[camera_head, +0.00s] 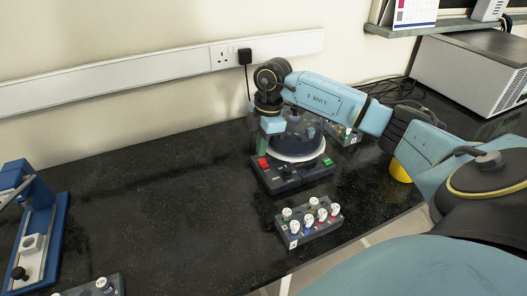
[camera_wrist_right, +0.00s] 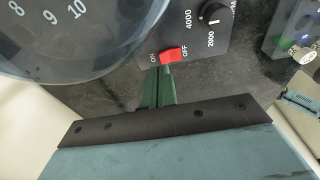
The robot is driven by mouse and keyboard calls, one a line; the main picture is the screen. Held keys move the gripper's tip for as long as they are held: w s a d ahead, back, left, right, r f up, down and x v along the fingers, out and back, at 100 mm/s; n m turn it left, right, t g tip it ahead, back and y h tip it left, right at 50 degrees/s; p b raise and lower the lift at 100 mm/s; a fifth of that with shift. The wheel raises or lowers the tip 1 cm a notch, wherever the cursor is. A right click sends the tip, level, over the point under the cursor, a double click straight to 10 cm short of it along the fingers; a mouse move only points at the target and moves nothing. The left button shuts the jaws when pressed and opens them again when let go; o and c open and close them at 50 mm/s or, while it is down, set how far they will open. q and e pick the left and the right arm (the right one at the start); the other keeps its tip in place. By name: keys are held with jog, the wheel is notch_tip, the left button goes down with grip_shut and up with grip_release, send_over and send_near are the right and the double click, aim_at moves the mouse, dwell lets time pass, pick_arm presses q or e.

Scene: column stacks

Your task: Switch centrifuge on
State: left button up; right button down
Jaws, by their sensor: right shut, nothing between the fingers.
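The centrifuge (camera_head: 290,178) stands on the dark bench, a round body with a clear domed lid and a dark front panel. In the wrist view its red rocker switch (camera_wrist_right: 171,55) sits between ON and OFF labels, beside a black speed dial (camera_wrist_right: 214,14). The switch also shows at the panel's left in the head view (camera_head: 263,162). My right gripper (camera_wrist_right: 160,72) is shut and empty, its green fingertips right at the switch's lower edge; I cannot tell whether they touch it. In the head view it reaches down at the centrifuge's left side. My left gripper is out of view.
A rack of capped tubes (camera_head: 308,230) stands in front of the centrifuge, and another rack (camera_head: 345,136) behind it. A yellow cup (camera_head: 399,171) is to the right, under my arm. A blue device (camera_head: 45,235) stands at far left. The bench between is clear.

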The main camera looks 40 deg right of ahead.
aim_at(262, 159)
jog(key=shift+f+b, duration=0.4)
jog(key=shift+f, duration=0.6)
dwell(0.3)
notch_tip(262, 159, up, 5)
jog(key=p, duration=0.5)
jog(key=shift+r, duration=0.1)
dwell(0.5)
